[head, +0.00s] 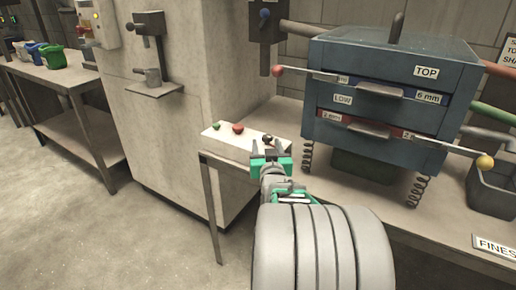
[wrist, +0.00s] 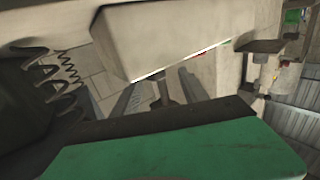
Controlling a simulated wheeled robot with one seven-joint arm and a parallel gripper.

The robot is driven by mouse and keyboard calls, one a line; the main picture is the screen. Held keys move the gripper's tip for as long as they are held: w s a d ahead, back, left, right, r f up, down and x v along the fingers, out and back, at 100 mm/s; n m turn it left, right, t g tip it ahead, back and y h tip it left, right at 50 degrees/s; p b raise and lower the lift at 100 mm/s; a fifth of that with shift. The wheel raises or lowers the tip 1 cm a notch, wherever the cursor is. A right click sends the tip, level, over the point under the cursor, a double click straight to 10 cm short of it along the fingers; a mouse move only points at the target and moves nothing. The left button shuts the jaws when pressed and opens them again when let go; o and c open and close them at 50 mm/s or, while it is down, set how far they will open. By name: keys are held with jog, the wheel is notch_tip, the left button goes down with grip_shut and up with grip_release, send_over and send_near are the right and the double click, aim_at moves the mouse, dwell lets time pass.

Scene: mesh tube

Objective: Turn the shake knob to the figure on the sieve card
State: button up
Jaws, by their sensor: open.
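A pale control box (head: 228,142) on the bench's left end carries a green button, a red button and a small dark knob (head: 267,138). The knob's pointer and scale are too small to read.
A blue sieve box (head: 388,75) with drawers labelled TOP, LOW and 6 mm stands on springs right of my gripper. Its rods with red (head: 277,71) and yellow (head: 485,162) balls stick out. A dark bin (head: 492,190) stands at right. Floor at left is clear.

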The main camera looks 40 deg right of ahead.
jog(key=x, duration=0.8)
jog(key=shift+s+d+r+b, duration=0.25)
jog(key=shift+s+d+b, duration=0.05)
jog(key=shift+d+b, duration=0.1)
jog(key=shift+a, duration=0.1)
jog(key=shift+c, duration=0.4)
grip_shut()
